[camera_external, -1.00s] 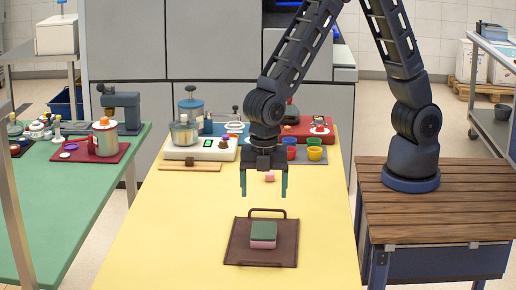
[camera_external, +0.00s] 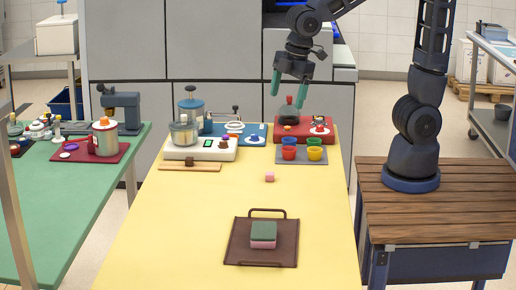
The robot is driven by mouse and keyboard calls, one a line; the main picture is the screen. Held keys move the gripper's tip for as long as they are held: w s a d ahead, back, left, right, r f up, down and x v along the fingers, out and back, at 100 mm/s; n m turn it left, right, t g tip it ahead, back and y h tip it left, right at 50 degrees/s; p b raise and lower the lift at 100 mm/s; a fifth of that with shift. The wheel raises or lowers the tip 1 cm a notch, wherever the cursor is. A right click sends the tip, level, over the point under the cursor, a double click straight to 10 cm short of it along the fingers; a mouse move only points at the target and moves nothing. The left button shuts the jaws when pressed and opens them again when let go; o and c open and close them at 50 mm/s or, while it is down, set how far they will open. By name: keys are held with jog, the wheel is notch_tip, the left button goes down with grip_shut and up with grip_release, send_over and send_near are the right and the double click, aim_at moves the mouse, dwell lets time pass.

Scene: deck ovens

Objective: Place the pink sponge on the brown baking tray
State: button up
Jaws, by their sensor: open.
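The pink sponge (camera_external: 263,242) with a green top layer lies flat on the brown baking tray (camera_external: 240,240), near its middle. The tray lies on the near part of the yellow table, its wire handle toward the back. My gripper (camera_external: 289,92) is open and empty, its two green fingers apart and pointing down. It is raised well above the far end of the table, far behind the sponge and touching nothing that I can see.
Coloured cups (camera_external: 302,150), a red board (camera_external: 285,131) and a white scale-like device (camera_external: 200,149) crowd the far end. A wooden strip (camera_external: 189,167) lies at the left. The table around the tray is clear.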

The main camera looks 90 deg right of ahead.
jog(key=s+d+r+m+t, duration=0.1)
jog(key=s+d+r+m, duration=0.2)
jog(key=s+d, duration=0.4)
jog(key=s+d+r+m+t, duration=0.1)
jog(key=s+d+r+m, duration=0.2)
jog(key=s+d+m, duration=0.3)
jog(key=s, duration=0.3)
jog(key=shift+s+d, duration=0.15)
jog(key=shift+d, duration=0.25)
jog(key=shift+r, duration=0.1)
dwell(0.3)
